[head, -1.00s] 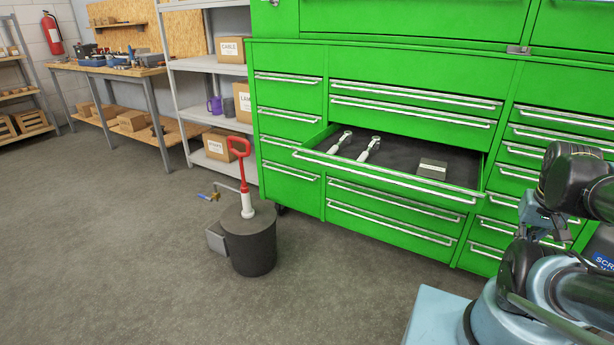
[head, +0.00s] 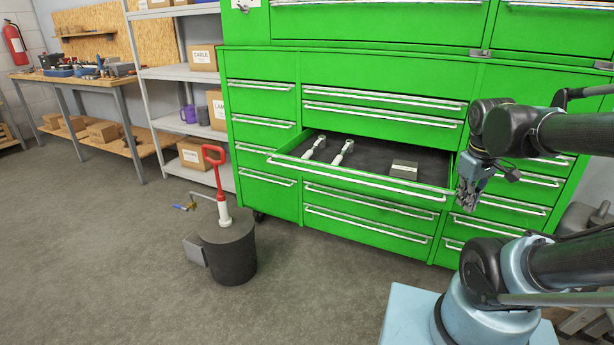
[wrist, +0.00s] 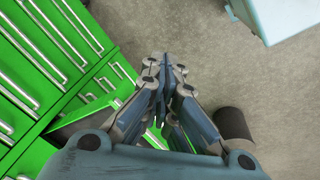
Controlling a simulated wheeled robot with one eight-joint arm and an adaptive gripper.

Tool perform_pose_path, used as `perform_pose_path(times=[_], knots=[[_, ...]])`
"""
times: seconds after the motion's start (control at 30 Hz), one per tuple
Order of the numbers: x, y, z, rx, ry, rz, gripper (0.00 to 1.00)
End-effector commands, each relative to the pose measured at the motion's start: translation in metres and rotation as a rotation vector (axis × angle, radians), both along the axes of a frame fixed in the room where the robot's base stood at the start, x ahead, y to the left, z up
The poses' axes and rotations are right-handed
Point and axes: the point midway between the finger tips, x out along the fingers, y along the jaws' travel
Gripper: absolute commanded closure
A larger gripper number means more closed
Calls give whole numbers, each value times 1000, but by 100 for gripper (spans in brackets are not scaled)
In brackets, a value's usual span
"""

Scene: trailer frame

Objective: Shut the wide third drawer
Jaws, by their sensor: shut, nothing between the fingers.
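The wide third drawer (head: 352,183) of the green tool cabinet is pulled open in the head view, with a long metal handle along its front. Two white-handled tools (head: 343,150) and a small grey box (head: 403,170) lie on its dark floor. My gripper (head: 466,200) is shut and empty, beside the drawer's right front corner in the picture. I cannot tell whether it touches the drawer. In the wrist view my shut fingers (wrist: 160,75) point out over the floor, and the open drawer (wrist: 85,122) is partly hidden behind the gripper on the left.
A dark round drum (head: 225,248) with a red-handled pump stands on the floor left of the drawer. Shelves (head: 185,75) and a workbench (head: 85,80) stand farther left. The other wide drawers (head: 370,208) are shut.

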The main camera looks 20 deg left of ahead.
Motion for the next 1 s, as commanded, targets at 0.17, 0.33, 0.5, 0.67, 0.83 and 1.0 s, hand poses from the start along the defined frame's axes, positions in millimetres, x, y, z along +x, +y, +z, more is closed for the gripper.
perform_pose_path(times=[0.17, 0.33, 0.5, 0.67, 0.83, 1.0], knots=[[35, 46, 22, -87, 4, 330, 100], [62, 98, 36, -171, 7, 637, 100], [80, 160, 46, -261, 5, 940, 100], [88, 226, 49, -349, 1, 1223, 100], [84, 302, 48, -450, -5, 1519, 100], [64, 381, 41, -557, -15, 1810, 100]])
